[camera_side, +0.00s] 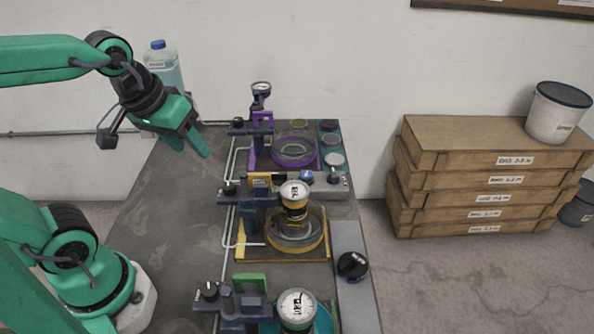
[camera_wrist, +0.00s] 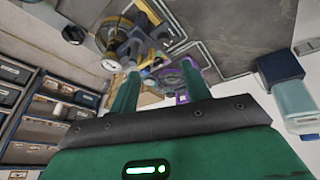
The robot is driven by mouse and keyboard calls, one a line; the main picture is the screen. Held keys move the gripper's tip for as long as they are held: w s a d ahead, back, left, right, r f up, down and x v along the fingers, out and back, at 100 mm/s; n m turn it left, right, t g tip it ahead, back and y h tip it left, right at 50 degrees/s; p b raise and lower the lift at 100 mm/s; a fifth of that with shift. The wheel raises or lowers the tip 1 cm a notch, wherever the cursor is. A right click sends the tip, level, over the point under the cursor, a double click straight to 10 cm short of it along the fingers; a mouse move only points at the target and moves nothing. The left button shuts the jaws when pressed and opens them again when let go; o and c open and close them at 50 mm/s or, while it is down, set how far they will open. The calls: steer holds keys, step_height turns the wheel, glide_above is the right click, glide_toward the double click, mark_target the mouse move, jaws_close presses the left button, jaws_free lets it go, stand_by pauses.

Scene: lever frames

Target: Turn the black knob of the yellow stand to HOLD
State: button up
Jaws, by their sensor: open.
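The yellow stand (camera_side: 241,241) is in the middle of the row in the side view, with a dark blue-grey block, a white-faced gauge and a clear round bowl. A small black knob (camera_side: 229,188) sits at the left end of its block; its setting is too small to read. The yellow stand also shows at the upper left of the wrist view (camera_wrist: 109,33). My gripper (camera_side: 190,146) is open and empty, raised above the table to the upper left of the knob, clearly apart from it. Its two fingers show in the wrist view (camera_wrist: 160,78).
A purple stand (camera_side: 262,118) is behind the yellow one, and a green-and-teal stand (camera_side: 250,281) in front. A blue-capped bottle (camera_side: 164,65) stands behind my gripper. The table's left part (camera_side: 175,230) is bare.

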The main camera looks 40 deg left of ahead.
steer(key=shift+s+d+r+m+t, duration=0.15)
steer(key=shift+s+m+t, duration=0.2)
steer(key=shift+m, duration=0.6)
steer(key=shift+s+a+r+m+t, duration=0.15)
steer(key=shift+s+m, duration=0.3)
steer(key=shift+m, duration=0.5)
steer(key=shift+d, duration=0.1)
